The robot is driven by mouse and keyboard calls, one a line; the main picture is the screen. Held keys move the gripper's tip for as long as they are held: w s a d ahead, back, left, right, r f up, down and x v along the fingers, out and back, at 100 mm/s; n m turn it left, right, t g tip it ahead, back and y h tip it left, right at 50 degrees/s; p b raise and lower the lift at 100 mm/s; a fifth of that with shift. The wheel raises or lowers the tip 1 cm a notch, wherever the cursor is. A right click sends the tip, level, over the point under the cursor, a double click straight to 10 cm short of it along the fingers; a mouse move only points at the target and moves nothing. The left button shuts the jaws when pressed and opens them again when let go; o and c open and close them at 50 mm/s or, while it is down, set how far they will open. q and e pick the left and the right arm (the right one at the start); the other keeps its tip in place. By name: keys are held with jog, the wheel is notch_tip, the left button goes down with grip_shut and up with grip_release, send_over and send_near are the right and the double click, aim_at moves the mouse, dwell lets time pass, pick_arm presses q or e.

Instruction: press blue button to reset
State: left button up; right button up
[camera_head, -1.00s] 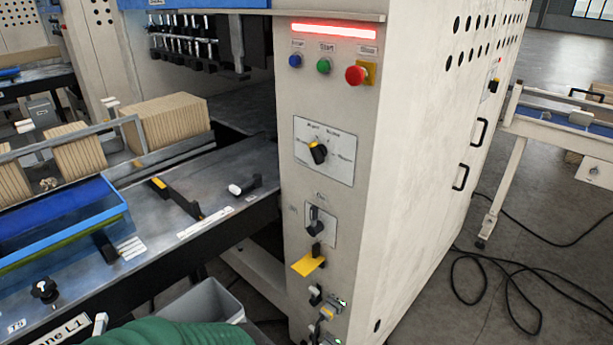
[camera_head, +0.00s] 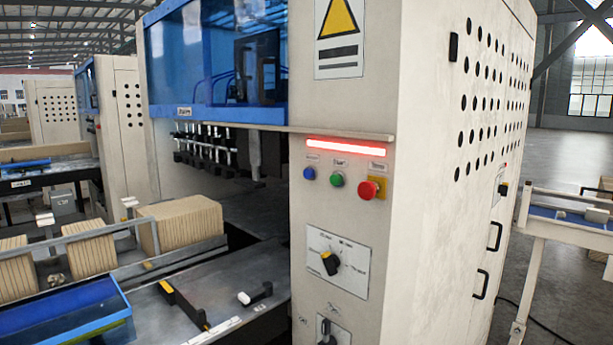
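The blue button (camera_head: 309,173) is the leftmost of three on the cream machine's front panel (camera_head: 300,215). The green button (camera_head: 337,180) is just right of it. A red mushroom button (camera_head: 369,189) on a yellow plate is further right. A red light bar (camera_head: 348,147) glows above the buttons. Neither of my grippers is in view, and nothing covers the blue button.
A black rotary switch (camera_head: 329,262) on a white plate sits below the buttons. A ledge (camera_head: 345,133) juts out above the light bar. At left are a grey work table (camera_head: 205,285), a blue tray (camera_head: 70,320) and stacked brown boards (camera_head: 182,225).

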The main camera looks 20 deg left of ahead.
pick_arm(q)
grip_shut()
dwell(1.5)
